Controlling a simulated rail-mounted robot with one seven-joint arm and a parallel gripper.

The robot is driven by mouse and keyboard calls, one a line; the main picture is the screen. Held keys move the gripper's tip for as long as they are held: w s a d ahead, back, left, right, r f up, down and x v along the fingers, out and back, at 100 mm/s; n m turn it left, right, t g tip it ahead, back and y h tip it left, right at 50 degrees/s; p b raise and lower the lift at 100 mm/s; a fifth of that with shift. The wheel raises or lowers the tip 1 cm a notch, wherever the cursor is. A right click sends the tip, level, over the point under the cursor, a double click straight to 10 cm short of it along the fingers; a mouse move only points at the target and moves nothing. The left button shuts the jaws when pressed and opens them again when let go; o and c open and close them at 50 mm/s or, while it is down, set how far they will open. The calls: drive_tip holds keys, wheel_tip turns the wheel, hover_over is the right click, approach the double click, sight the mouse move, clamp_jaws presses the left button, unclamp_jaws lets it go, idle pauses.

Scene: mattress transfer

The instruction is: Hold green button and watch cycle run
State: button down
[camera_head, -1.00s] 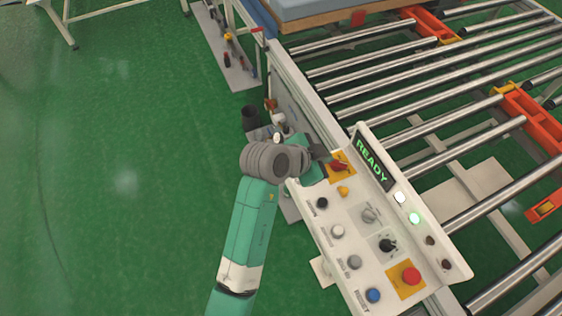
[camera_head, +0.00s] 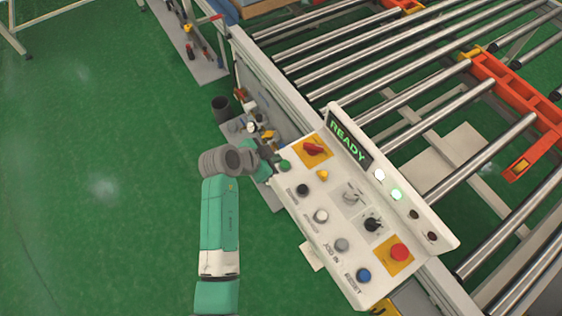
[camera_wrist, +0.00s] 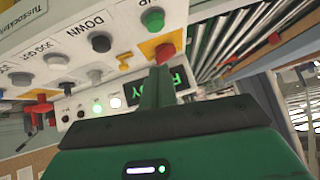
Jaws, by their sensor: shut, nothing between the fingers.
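The green button (camera_head: 285,165) is at the upper left corner of the white control panel (camera_head: 325,232), near the red rotary switch (camera_head: 313,149). My gripper (camera_head: 272,161) is shut and empty, close beside the green button on its left; whether they touch cannot be told. In the wrist view the green button (camera_wrist: 152,19) shows above my shut fingertips (camera_wrist: 158,72), with a gap between them in the picture. The panel display (camera_head: 347,141) reads READY, and a green lamp (camera_head: 396,194) and a white lamp are lit.
A red emergency button (camera_head: 399,252), a blue reset button (camera_head: 363,275) and several other knobs share the panel. A roller conveyor (camera_head: 420,90) with orange parts lies behind it. Open green floor (camera_head: 100,190) is to the left.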

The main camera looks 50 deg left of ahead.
sight(284, 166)
drive_tip(key=x, duration=0.4)
wheel_tip(284, 166, down, 4)
drive_tip(key=shift+w+a+r, duration=0.15)
drive_tip(key=shift+a+r, duration=0.05)
drive_tip(key=shift+r, duration=0.05)
drive_tip(key=shift+f, duration=0.45)
wheel_tip(284, 166, down, 2)
drive_tip(key=b, duration=0.3)
drive_tip(key=shift+f, duration=0.15)
idle(4.7)
drive_tip(key=r+p, duration=0.1)
drive_tip(key=r, duration=0.1)
drive_tip(key=r+p, duration=0.1)
drive_tip(key=p, duration=0.1)
drive_tip(key=r+p, duration=0.1)
drive_tip(key=r, duration=0.1)
drive_tip(key=shift+d+r, duration=0.3)
drive_tip(key=v, duration=0.9)
drive_tip(key=shift+s+a+f, duration=0.2)
drive_tip(key=shift+s, duration=0.1)
